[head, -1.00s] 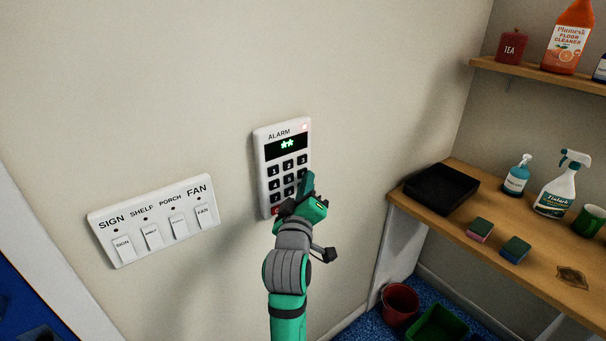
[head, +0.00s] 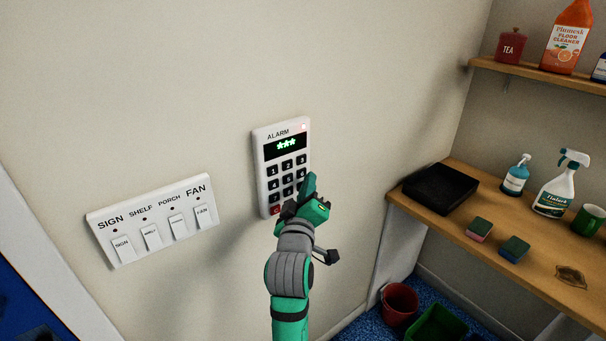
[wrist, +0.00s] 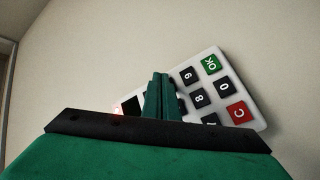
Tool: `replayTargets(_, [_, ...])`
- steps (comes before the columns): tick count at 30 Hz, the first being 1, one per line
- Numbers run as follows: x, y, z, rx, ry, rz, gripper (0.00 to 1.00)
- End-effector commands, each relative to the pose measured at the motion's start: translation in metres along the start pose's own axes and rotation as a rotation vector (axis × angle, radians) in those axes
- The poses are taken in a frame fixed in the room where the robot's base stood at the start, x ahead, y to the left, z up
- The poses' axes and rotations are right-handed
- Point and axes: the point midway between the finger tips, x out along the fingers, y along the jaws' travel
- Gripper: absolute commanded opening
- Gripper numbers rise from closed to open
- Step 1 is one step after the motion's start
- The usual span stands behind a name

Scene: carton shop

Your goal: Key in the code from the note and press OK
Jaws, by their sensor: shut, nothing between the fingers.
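The white alarm keypad (head: 262,163) hangs on the wall. Its dark display (head: 286,146) shows three green stars, and a small red light glows at its top right corner. My gripper (head: 309,186) is shut and empty, with its fingertips at the right side of the keys, hiding some of them. In the wrist view my shut fingers (wrist: 161,85) are over the keypad; the green OK key (wrist: 211,64), the red C key (wrist: 239,112) and the 0 key (wrist: 224,87) show clear of them. I cannot tell whether the fingertips touch a key. No note is visible.
A white switch panel (head: 133,248) with SIGN, SHELF, PORCH and FAN switches is on the wall to the left. A wooden counter (head: 455,225) at right holds a black tray (head: 441,188), sponges and bottles.

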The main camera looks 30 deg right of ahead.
Motion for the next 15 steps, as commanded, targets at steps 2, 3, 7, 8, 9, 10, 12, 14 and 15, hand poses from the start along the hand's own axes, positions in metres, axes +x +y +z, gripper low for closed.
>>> replayTargets(2, [-0.0027,0.0009,0.0011,0.000,0.001,-0.001,0.00])
replayTargets(3, [-0.0033,0.0012,0.0015,0.000,0.001,-0.001,0.00])
replayTargets(7, [-0.0036,0.0016,0.0018,0.000,0.001,-0.001,0.00])
replayTargets(8, [-0.0036,0.0016,0.0018,0.000,0.001,-0.001,0.00])
replayTargets(9, [-0.0036,0.0018,0.0019,0.000,0.001,-0.001,0.00])
replayTargets(10, [-0.0035,0.0018,0.0019,0.000,0.001,-0.001,0.00])
replayTargets(12, [-0.0037,0.0021,0.0023,-0.001,0.001,0.000,0.00])
replayTargets(14, [-0.0046,0.0037,0.0040,-0.001,0.000,0.001,0.00])
replayTargets(15, [-0.0061,0.0050,0.0055,-0.001,-0.001,0.001,0.00])
